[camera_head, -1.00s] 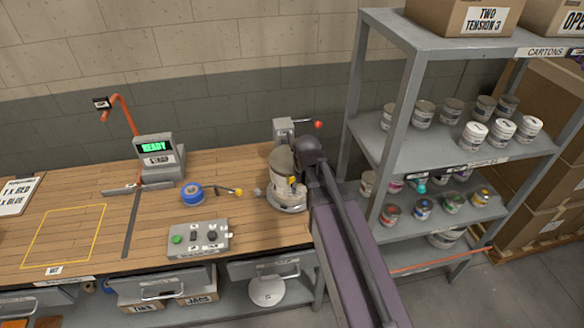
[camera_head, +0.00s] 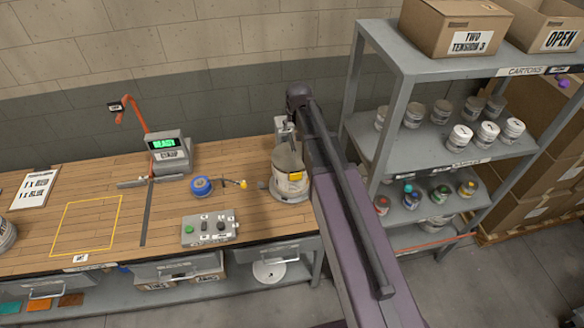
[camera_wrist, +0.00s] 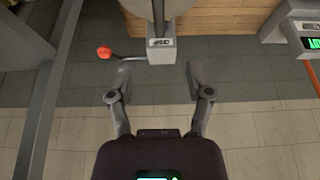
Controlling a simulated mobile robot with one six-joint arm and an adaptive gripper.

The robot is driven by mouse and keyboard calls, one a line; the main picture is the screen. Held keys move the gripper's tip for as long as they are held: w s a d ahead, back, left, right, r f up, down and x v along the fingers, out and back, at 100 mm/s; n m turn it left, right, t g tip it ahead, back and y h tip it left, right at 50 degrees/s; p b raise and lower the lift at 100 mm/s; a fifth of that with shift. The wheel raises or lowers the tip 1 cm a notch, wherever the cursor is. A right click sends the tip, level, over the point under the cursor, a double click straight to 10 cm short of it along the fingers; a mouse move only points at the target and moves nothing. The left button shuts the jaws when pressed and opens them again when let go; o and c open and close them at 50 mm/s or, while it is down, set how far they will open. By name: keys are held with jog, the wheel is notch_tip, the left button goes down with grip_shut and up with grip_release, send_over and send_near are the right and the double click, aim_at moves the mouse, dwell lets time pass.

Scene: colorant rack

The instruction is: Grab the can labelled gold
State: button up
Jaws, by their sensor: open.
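No can is between the fingers. In the head view my arm crosses the middle and the gripper is not clearly visible.
The middle shelf holds grey cans (camera_head: 414,114) and white-lidded cans (camera_head: 487,134). Cartons (camera_head: 455,28) stand on top. A mixing machine with a pail (camera_head: 290,180) stands on the workbench (camera_head: 150,215). In the wrist view a red-knobbed lever (camera_wrist: 104,52) lies near the left finger.

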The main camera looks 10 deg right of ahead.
aim_at(292, 141)
jog(key=shift+f, duration=0.15)
jog(key=b+x, duration=0.8)
jog(key=shift+w+f, duration=0.1)
jog(key=shift+f, duration=0.1)
dwell(0.6)
jog(key=shift+f, duration=0.1)
dwell(0.3)
jog(key=b+x, duration=0.3)
jog(key=shift+s+f, duration=0.1)
jog(key=shift+s, duration=0.15)
jog(key=shift+b+x, duration=1)
jog(key=shift+x, duration=0.05)
grip_shut()
